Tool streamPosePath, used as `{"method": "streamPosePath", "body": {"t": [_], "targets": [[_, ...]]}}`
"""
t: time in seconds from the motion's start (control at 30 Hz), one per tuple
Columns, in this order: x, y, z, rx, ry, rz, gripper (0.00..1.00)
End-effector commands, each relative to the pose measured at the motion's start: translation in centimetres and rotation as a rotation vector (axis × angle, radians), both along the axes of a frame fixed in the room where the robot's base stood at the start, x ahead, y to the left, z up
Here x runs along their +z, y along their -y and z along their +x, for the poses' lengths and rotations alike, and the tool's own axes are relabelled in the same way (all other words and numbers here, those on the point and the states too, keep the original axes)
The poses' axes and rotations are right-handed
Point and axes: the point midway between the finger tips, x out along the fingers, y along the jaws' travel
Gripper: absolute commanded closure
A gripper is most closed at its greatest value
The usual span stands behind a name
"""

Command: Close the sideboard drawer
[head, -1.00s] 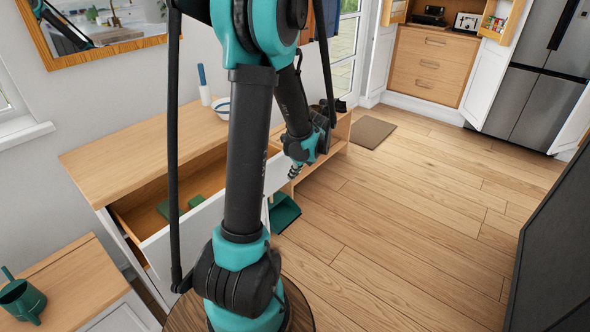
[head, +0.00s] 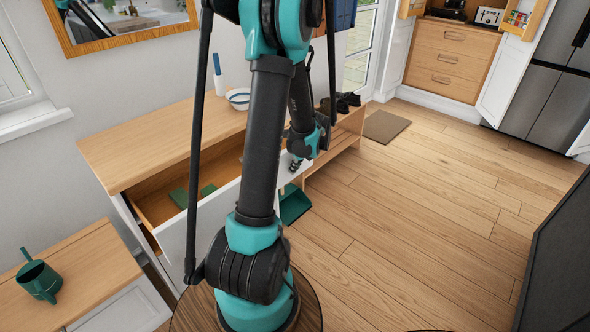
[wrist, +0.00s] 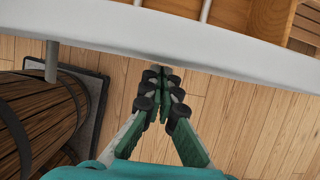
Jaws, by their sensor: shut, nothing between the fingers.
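The sideboard (head: 150,141) has a light wood top and stands along the wall at the left in the head view. Its drawer (head: 196,222) is pulled out, with a white front and a wooden inside holding green flat items (head: 192,195). My arm hides part of the drawer. My gripper (head: 295,165) is near the right end of the drawer front. In the wrist view my gripper (wrist: 163,80) is shut and empty, its tips close to the white edge of the drawer front (wrist: 200,38). I cannot tell whether they touch it.
A bowl (head: 238,98) and a blue-and-white bottle (head: 218,75) stand on the sideboard. A green dustpan-like item (head: 295,205) is by its foot. A low cabinet with a green watering can (head: 39,278) is at the left. Wood floor (head: 430,200) is clear at the right.

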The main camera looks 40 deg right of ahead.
Motion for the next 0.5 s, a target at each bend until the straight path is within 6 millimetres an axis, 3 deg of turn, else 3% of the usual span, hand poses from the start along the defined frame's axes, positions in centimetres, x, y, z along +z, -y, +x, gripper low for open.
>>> {"method": "streamPosePath", "body": {"t": [0.27, 0.5], "targets": [[0.0, -0.2, 1.5, 0.002, 0.0, 0.0, 1.0], [0.0, -0.6, 6.4, 0.006, 0.001, 0.0, 1.0]]}}
